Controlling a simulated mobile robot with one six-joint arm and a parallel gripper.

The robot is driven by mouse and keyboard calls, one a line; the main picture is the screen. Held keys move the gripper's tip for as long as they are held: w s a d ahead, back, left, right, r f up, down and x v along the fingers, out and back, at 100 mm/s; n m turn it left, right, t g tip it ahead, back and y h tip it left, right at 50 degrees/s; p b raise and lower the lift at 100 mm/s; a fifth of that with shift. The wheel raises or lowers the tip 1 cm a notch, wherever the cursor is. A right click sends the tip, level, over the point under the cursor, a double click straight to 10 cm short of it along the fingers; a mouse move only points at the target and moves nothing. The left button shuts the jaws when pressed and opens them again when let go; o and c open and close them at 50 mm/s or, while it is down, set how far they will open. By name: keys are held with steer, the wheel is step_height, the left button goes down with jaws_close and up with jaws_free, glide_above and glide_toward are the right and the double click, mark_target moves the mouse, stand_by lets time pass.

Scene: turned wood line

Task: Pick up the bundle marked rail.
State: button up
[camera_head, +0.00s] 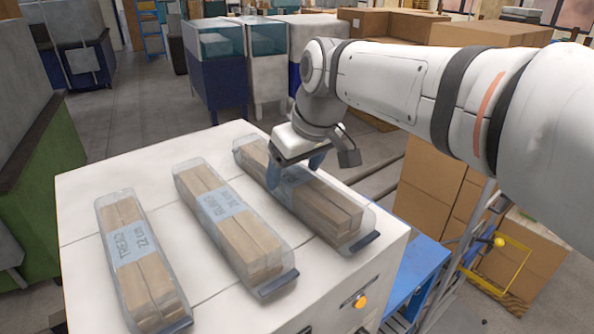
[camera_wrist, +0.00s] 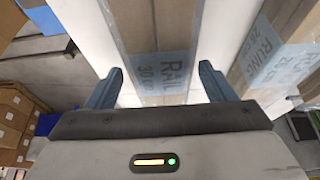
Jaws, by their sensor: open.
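Three wrapped wood bundles lie side by side on a white cabinet top (camera_head: 90,180). The right one in the head view is the rail bundle (camera_head: 325,208); its blue label reads RAIL in the wrist view (camera_wrist: 173,68). The middle bundle (camera_head: 250,245) is marked RUNG and also shows at the right of the wrist view (camera_wrist: 258,62). The left bundle (camera_head: 147,275) is marked TREAD. My gripper (camera_head: 295,175) is over the rail bundle's label area. In the wrist view its open fingers (camera_wrist: 158,88) stand one on each side of the rail bundle, apart from it.
Stacked cardboard boxes (camera_head: 432,180) stand right of the cabinet, with a blue surface (camera_head: 418,275) lower beside it. Blue and grey cabinets (camera_head: 218,75) stand behind. A green unit (camera_head: 50,180) is at the left. Bare white gaps separate the bundles.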

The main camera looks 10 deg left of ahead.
mark_target(292, 172)
steer(key=shift+p+x, duration=0.4)
steer(key=shift+x, duration=1.5)
steer(key=shift+a, duration=0.1)
steer(key=shift+c, duration=0.6)
steer(key=shift+w+r, duration=0.1)
steer(key=c, duration=1.3)
